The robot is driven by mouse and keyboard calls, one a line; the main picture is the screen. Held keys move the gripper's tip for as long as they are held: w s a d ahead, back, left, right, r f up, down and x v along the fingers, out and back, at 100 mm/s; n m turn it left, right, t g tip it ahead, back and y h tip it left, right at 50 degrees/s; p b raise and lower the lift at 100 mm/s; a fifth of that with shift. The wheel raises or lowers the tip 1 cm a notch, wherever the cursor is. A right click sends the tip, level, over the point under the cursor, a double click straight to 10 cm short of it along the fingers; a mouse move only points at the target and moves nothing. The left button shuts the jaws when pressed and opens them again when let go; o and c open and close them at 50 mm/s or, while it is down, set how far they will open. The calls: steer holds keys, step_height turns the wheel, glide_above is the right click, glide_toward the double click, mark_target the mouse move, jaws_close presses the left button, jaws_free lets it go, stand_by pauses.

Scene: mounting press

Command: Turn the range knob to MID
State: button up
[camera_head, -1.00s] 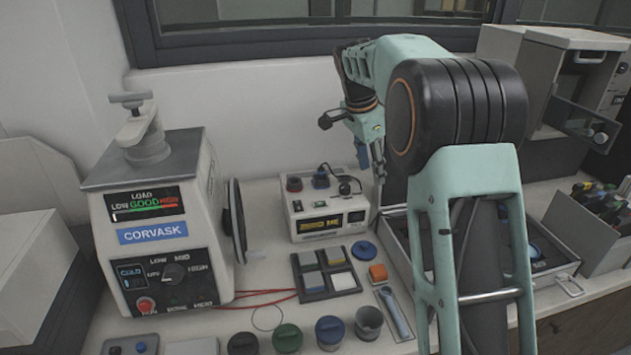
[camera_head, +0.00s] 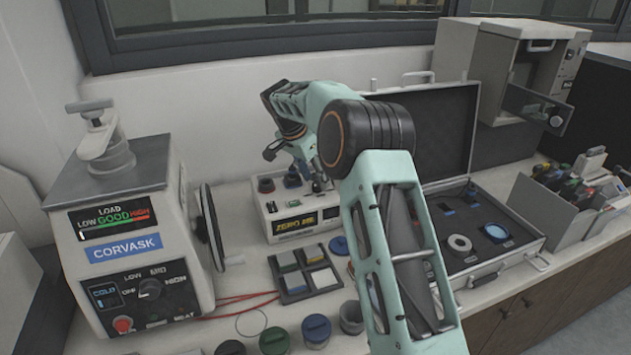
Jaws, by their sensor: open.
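The press (camera_head: 130,205) stands at the left with a grey top, a LOAD display and a CORVASK label. The dark range knob (camera_head: 149,288) is on its lower front panel, ringed by markings including LOW, MID and HIGH. I cannot tell where its pointer is set. My gripper (camera_head: 318,178) is small and partly hidden behind my arm. It is open, over or beside the small white instrument box, well to the right of the knob and apart from it.
The white instrument box (camera_head: 291,216) and a tray of coloured squares (camera_head: 303,276) are right of the press. A round disc (camera_head: 211,228) juts from the press's right side. Several round pots line the front. An open case (camera_head: 490,262) lies at right. A red cable crosses the table.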

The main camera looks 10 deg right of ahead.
steer(key=shift+x, duration=0.95)
steer(key=shift+c, duration=0.3)
jaws_close()
